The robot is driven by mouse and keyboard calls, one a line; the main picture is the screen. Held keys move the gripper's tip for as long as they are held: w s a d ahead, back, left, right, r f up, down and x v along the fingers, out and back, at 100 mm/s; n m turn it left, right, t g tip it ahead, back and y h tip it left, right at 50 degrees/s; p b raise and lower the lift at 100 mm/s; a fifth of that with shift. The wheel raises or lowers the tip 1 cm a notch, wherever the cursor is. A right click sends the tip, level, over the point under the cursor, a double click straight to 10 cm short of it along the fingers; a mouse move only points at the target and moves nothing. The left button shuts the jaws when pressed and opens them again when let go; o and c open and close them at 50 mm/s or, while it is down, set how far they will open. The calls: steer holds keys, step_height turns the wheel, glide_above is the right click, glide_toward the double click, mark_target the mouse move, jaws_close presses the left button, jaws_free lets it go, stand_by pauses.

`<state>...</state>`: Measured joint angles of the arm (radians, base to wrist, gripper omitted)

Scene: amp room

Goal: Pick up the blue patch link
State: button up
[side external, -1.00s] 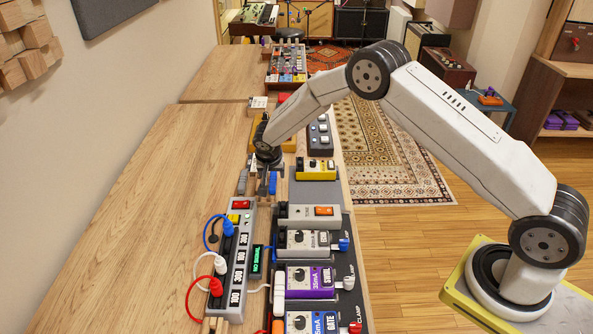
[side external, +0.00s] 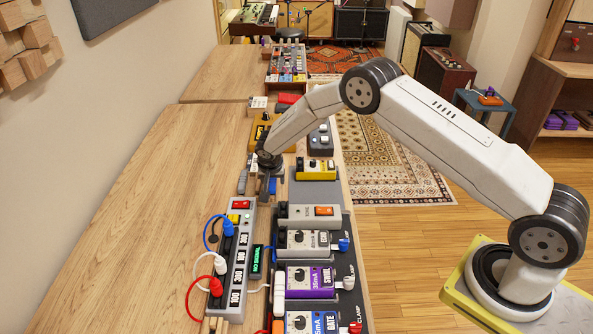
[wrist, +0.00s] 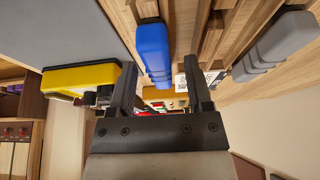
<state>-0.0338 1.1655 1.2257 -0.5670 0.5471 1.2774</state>
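The blue patch link (wrist: 153,48) is a rounded blue piece lying between my gripper's two fingers in the wrist view. A small part of the blue link (side external: 272,186) also shows under my gripper at the bench in the side view. My gripper (wrist: 159,63) is open, with one dark finger on each side of the link. I see gaps between the fingers and the link, so it does not look gripped. In the side view my gripper (side external: 267,182) points down and partly hides the link.
A grey patch link (wrist: 285,36) lies to the right in the wrist view. A yellow pedal (side external: 315,168) stands beside my gripper. A power strip (side external: 238,262) with plugged cables and several pedals are nearer. The wooden bench (side external: 150,220) is clear at left.

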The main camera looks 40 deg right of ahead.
mark_target(273, 180)
jaws_close()
steer(key=shift+r, duration=0.15)
steer(key=shift+r, duration=0.55)
step_height(273, 180, up, 2)
steer(key=s+r, duration=0.9)
steer(key=s, duration=0.5)
steer(key=shift+a+r, duration=0.3)
